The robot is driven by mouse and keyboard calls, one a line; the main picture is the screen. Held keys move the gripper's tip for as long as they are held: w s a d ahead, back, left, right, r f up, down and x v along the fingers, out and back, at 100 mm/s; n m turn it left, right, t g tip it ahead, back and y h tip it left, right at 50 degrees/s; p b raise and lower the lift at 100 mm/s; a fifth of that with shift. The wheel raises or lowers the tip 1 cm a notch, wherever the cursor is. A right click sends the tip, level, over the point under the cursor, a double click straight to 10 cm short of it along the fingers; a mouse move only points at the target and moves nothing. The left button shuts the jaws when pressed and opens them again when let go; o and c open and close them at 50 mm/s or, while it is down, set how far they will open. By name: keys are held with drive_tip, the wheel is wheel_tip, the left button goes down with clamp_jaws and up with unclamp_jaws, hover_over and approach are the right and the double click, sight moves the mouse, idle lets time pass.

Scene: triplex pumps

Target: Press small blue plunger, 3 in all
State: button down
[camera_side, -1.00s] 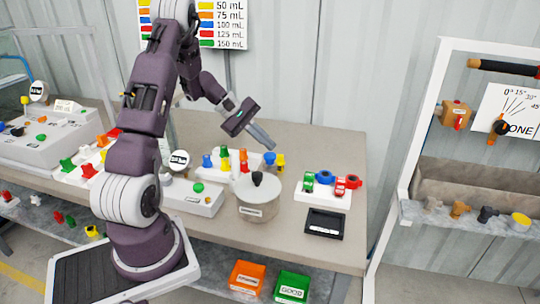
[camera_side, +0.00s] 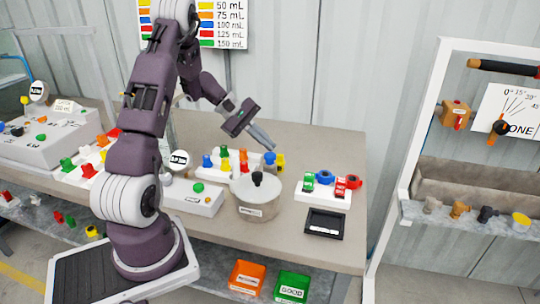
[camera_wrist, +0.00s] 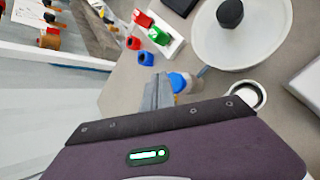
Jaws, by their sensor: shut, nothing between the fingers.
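A blue plunger (camera_side: 270,158) stands beside a yellow one (camera_side: 280,160) at the right end of the group of coloured plungers behind the round white pot. In the side view my gripper (camera_side: 271,147) is shut and empty, its fingertips just above the blue plunger; I cannot tell whether they touch. In the wrist view the shut fingers of my gripper (camera_wrist: 158,88) show beside a blue top (camera_wrist: 178,82), with yellow-orange partly visible next to it. Another blue plunger (camera_side: 207,160) stands farther left. Which of the blue ones is the small one is hard to tell.
The white pot (camera_side: 245,202) with a black knob is in front of the plungers. A white block (camera_side: 322,194) with green, red and blue parts is to the right. A black tray (camera_side: 325,222) lies near the front edge. The table's back right is clear.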

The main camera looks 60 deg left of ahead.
sight(267, 154)
drive_tip(key=shift+f, duration=0.35)
drive_tip(key=shift+f, duration=0.95)
idle(0.8)
idle(0.3)
drive_tip(key=shift+r, duration=1.4)
drive_tip(key=shift+r, duration=2.55)
wheel_tip(267, 154, up, 4)
drive_tip(key=shift+f, duration=0.15)
